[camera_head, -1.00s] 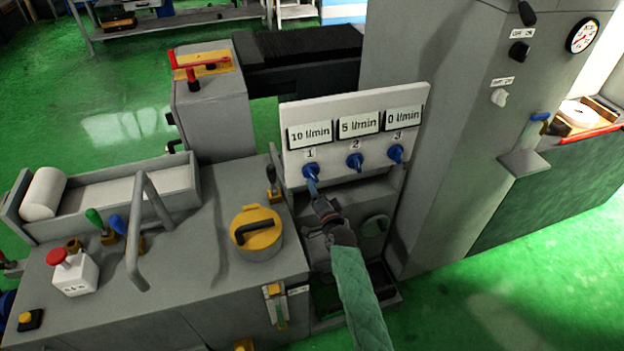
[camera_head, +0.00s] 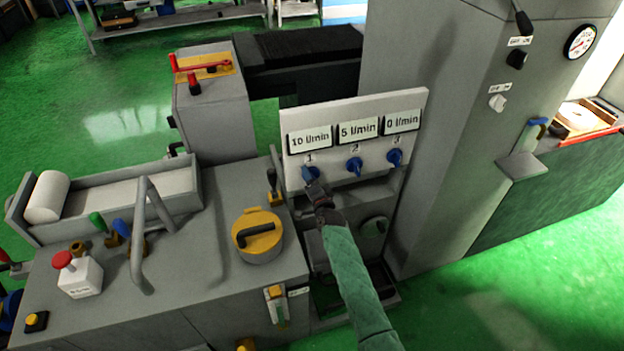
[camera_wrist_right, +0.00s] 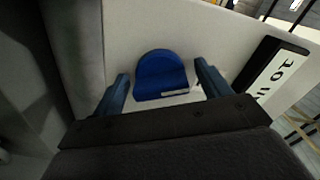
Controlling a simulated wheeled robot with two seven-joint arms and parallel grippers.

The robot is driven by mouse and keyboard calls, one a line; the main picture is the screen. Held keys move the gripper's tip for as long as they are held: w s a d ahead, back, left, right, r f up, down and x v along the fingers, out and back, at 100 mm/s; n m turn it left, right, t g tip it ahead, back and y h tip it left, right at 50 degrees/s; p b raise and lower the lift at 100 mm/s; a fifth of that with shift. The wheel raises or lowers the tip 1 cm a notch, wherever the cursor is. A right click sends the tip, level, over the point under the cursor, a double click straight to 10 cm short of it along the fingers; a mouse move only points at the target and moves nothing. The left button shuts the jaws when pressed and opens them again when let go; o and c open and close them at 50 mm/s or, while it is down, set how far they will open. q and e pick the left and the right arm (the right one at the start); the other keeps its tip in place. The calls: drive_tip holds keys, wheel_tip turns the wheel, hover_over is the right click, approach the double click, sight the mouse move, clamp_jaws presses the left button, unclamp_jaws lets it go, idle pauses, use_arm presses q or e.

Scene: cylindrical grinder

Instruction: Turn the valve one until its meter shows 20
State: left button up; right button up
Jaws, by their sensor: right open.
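A white panel (camera_head: 352,106) carries three meters above three blue valves. The meter over valve one (camera_head: 310,139) reads 10 l/min, the meter over valve two (camera_head: 357,128) reads 5 l/min, and the meter over valve three (camera_head: 402,121) reads 0 l/min. Valve one (camera_head: 311,174) is partly hidden by my right gripper (camera_head: 315,184). In the right wrist view, the blue knob of valve one (camera_wrist_right: 162,75) lies between the two spread fingers of my right gripper (camera_wrist_right: 167,88), with a gap on each side. My left gripper is not in view.
Valve two (camera_head: 355,166) and valve three (camera_head: 394,158) sit close to the right of valve one. A yellow round cap (camera_head: 258,243) and a small lever (camera_head: 272,187) stand on the grey machine top to the left. A tall grey cabinet (camera_head: 440,140) rises at the right.

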drive_tip(key=shift+f, duration=0.1)
drive_tip(key=c, duration=1)
drive_tip(key=shift+o, duration=0.2)
drive_tip(key=shift+n, duration=1.1)
drive_tip(key=n+b, duration=0.1)
drive_tip(key=n, duration=0.2)
drive_tip(key=shift+f, duration=0.1)
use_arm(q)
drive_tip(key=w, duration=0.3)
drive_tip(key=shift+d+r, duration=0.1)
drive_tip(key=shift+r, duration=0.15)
use_arm(e)
drive_tip(key=shift+n, duration=0.5)
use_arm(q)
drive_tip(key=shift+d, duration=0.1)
